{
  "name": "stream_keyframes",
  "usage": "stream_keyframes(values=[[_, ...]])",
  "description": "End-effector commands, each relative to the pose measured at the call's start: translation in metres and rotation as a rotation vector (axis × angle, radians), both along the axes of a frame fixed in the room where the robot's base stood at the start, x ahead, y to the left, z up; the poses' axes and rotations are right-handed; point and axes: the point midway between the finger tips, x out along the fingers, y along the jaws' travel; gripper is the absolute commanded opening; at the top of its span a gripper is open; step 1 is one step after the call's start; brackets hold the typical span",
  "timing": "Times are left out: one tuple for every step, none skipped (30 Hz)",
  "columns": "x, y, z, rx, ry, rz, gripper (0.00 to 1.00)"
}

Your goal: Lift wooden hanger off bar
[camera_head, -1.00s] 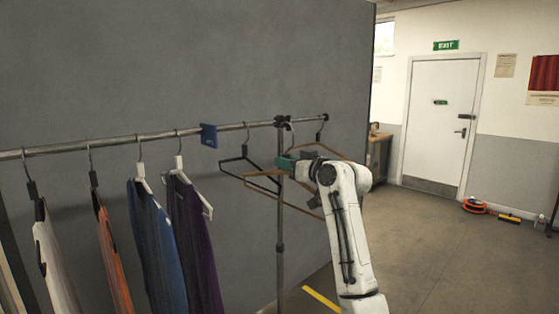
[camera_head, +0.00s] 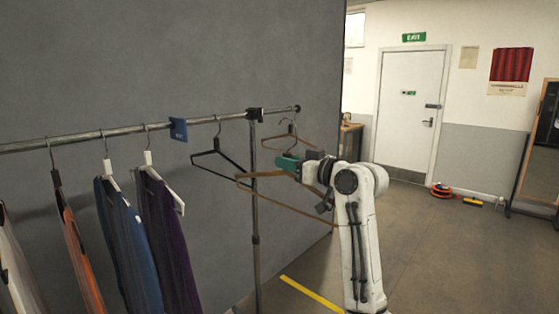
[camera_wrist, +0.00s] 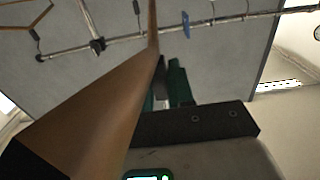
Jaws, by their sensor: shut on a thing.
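The wooden hanger (camera_head: 262,174) is a thin brown frame with a wire hook (camera_head: 289,137). My gripper (camera_head: 290,163), with teal fingers, is shut on its upper part below the hook. The hanger is tilted and in front of the rack post. Its hook looks apart from the metal bar (camera_head: 98,134), with its top below the bar's line; depth is hard to judge. In the wrist view the hanger's wood (camera_wrist: 100,104) runs large and close beside the fingers (camera_wrist: 170,84); its hook does not show there.
A black empty hanger (camera_head: 217,160) hangs left of the post (camera_head: 256,220). Another brown hanger (camera_wrist: 38,36) hangs at the bar's end, partly behind the held one. A blue tag (camera_head: 178,129) and several garments (camera_head: 165,235) are further left. Open floor (camera_head: 430,250) lies right.

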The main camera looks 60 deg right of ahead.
Motion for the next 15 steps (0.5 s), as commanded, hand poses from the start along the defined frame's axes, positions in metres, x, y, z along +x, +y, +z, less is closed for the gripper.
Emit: stream_keyframes(values=[[-0.006,0.001,0.0,0.0,-0.001,-0.002,0.0],[-0.009,0.002,0.0,0.0,-0.002,-0.002,0.0],[-0.014,0.002,0.0,0.001,-0.001,-0.003,0.0],[-0.017,0.003,0.0,0.0,-0.001,-0.003,0.0],[-0.02,0.004,0.0,0.0,-0.001,-0.002,0.0],[-0.024,0.005,0.0,0.0,-0.001,-0.002,0.0],[-0.027,0.006,0.0,0.0,-0.001,-0.001,0.0],[-0.03,0.007,0.0,-0.001,-0.002,-0.001,0.0],[-0.034,0.008,0.0,0.0,-0.001,-0.002,0.0],[-0.037,0.008,0.0,0.0,-0.001,-0.002,0.0],[-0.039,0.009,0.0,0.0,0.0,-0.002,0.0],[-0.042,0.01,0.0,0.0,-0.001,-0.001,0.0],[-0.044,0.01,0.0,-0.001,-0.001,-0.001,0.0],[-0.046,0.011,0.0,-0.001,-0.001,0.0,0.0],[-0.049,0.012,0.0,-0.001,-0.001,-0.001,0.0]])
